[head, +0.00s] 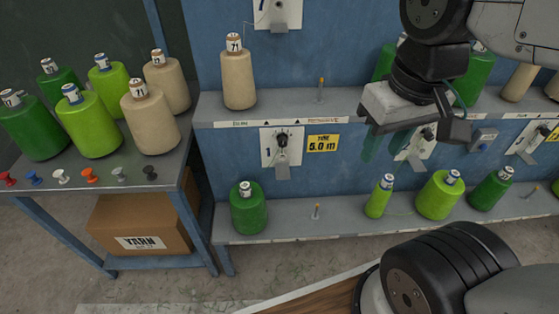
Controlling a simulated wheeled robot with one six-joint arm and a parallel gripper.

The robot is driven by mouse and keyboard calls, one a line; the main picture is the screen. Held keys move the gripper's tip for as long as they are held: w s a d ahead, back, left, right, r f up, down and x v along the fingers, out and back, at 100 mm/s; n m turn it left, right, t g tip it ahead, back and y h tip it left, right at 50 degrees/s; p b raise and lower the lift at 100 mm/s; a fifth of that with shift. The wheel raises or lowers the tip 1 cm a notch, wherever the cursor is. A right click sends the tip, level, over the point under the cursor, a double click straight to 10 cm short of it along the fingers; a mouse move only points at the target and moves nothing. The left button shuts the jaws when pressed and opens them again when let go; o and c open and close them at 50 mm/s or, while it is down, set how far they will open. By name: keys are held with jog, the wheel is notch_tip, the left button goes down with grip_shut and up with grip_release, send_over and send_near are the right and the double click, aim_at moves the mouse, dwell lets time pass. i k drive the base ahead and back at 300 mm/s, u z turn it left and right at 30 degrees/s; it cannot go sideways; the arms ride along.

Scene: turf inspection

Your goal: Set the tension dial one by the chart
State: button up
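A white plate (268,157) marked 1 is on the blue panel, between the upper and lower shelves. It carries a dark dial (282,141) with a grey tab below it. The dial's setting is too small to read. A yellow tag (323,143) beside it reads 5.0 m. Another plate (284,14) marked 1 is cut off at the top edge. My gripper (386,145) hangs right of the yellow tag, in front of the upper shelf. Its fingers look apart with nothing between them. It partly hides another dial plate (412,150). No chart is clearly readable.
The upper shelf (283,108) bears a beige cone (238,78) marked 71 and an empty peg (320,90). The lower shelf (280,228) holds several green cones. A side table (180,172) has several cones and coloured pins. A yarn box (140,224) sits below.

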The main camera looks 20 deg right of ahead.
aim_at(282, 142)
jog(key=z, duration=1.5)
jog(key=k, duration=1.1)
jog(key=u, duration=1.45)
jog(key=i, duration=0.5)
jog(key=u, duration=0.1)
